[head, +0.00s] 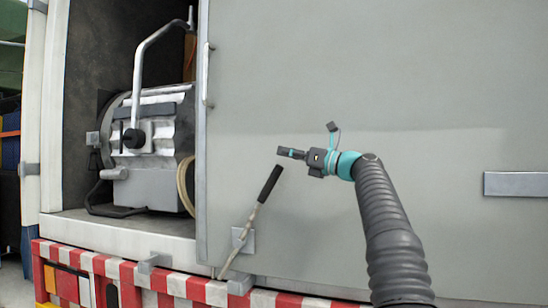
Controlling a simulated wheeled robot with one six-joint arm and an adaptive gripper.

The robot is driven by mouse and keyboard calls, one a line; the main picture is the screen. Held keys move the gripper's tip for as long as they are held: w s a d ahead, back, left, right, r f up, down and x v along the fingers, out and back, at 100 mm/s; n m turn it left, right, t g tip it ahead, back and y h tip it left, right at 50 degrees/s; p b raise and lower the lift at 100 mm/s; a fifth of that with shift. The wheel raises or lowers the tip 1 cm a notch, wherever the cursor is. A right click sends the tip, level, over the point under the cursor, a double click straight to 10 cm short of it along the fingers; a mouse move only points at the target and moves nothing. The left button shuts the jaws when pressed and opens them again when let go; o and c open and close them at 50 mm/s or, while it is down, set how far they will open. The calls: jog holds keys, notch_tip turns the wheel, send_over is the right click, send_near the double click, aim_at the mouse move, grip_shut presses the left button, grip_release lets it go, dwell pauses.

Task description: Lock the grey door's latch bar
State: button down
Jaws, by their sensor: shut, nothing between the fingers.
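The grey door (400,75) fills the middle and right of the head view, its left edge beside an open bay. The latch bar (248,223) is a thin pale rod with a black handle (270,183) at its upper end. It slants up to the right across a small metal plate (243,240) near the door's lower left. Its lower end is close to the door's bottom edge. My gripper (283,152) is shut and empty, pointing left, above and slightly right of the black handle. It appears apart from the handle.
Left of the door, an open bay holds a large grey lamp-like machine (150,150) with a tall bent handle. A vertical grab rail (207,75) runs on the door's left edge. A red-and-white striped bumper (190,287) lies below. A metal plate (515,184) is at right.

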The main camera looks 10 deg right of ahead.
jog(key=s+d+r, duration=0.3)
jog(key=s+d, duration=0.1)
jog(key=shift+d+r, duration=0.2)
jog(key=shift+r, duration=0.2)
dwell(0.4)
notch_tip(320, 180, down, 25)
jog(key=s+n+g+b, duration=0.2)
jog(key=n+g+b, duration=0.1)
jog(key=b, duration=0.3)
jog(key=s+d+f+m+t+y+b, duration=0.1)
jog(key=s+d+f+m+t+b, duration=0.1)
jog(key=d+f, duration=0.4)
jog(key=s+d+f+m+t+y+b, duration=0.2)
jog(key=d+f, duration=0.4)
jog(key=f, duration=0.3)
jog(key=shift+s+f+t+b, duration=0.4)
jog(key=shift+s+t+b, duration=0.15)
jog(key=shift+t, duration=0.65)
jog(key=shift+w, duration=0.1)
